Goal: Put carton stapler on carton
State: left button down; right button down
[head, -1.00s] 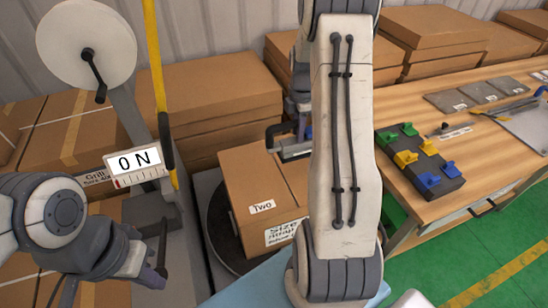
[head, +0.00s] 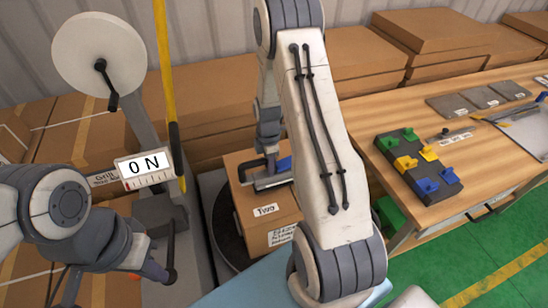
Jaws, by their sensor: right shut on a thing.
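The carton (head: 262,233), a brown box with a "Two" label, stands on a dark round base (head: 228,240) in the middle of the head view. The carton stapler (head: 276,179), grey and blue, is at the carton's top; I cannot tell whether it touches. My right gripper (head: 268,166) is shut on the stapler, and my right arm hides part of the carton and the stapler's right end. My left gripper (head: 163,272) is at the lower left, apart from the carton; its jaws are too unclear to read.
A wooden table (head: 400,215) on the right bears a dark block (head: 418,167) with coloured clips and grey plates (head: 462,104). Stacked boxes (head: 210,95) line the back.

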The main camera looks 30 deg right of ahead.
notch_tip(320, 180, down, 3)
jog(key=shift+r+p, duration=0.15)
jog(key=shift+p, duration=0.45)
jog(key=shift+d+f, duration=0.1)
jog(key=shift+f, duration=0.15)
jog(key=shift+f, duration=0.1)
jog(key=c, duration=1)
grip_release()
jog(key=shift+f, duration=0.15)
jog(key=shift+c, duration=0.2)
jog(key=o, duration=0.4)
